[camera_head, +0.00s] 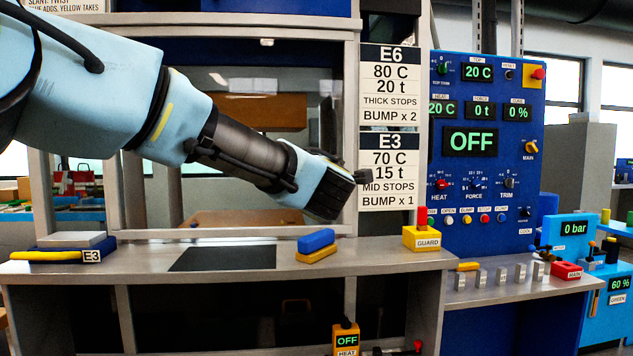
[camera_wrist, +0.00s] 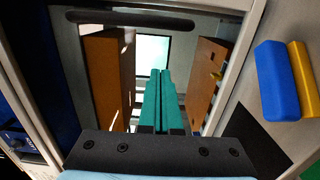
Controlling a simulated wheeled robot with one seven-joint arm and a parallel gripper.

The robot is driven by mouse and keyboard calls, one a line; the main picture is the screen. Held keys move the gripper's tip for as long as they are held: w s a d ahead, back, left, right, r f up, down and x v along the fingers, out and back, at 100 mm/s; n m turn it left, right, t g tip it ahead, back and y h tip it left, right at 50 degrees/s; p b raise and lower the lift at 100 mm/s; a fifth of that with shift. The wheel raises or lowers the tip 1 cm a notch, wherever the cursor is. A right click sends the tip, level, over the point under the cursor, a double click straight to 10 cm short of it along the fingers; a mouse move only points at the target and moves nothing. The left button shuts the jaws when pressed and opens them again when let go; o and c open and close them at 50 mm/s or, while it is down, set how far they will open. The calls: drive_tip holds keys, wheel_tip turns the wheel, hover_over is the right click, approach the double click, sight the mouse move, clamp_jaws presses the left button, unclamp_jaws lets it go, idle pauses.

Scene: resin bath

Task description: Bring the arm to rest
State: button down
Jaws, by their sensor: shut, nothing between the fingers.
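My arm reaches in from the upper left in the head view and slants down to the right. My gripper (camera_head: 333,192) hangs in the air above the grey bench (camera_head: 225,258), in front of the frame's right post. Its fingers do not show clearly there. In the wrist view my gripper (camera_wrist: 161,73) shows two teal fingers pressed together, with nothing between them. They point into the framed opening and appear to touch nothing.
A blue block (camera_head: 316,240) and a yellow block (camera_head: 317,255) lie below my gripper, right of a black mat (camera_head: 222,258). A yellow GUARD box (camera_head: 422,239) stands farther right. The blue control panel (camera_head: 487,150) reads OFF. An E3 tray (camera_head: 66,249) lies left.

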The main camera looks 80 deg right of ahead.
drive_tip(key=b+v, duration=0.1)
drive_tip(key=v, duration=0.4)
drive_tip(key=shift+a, duration=0.35)
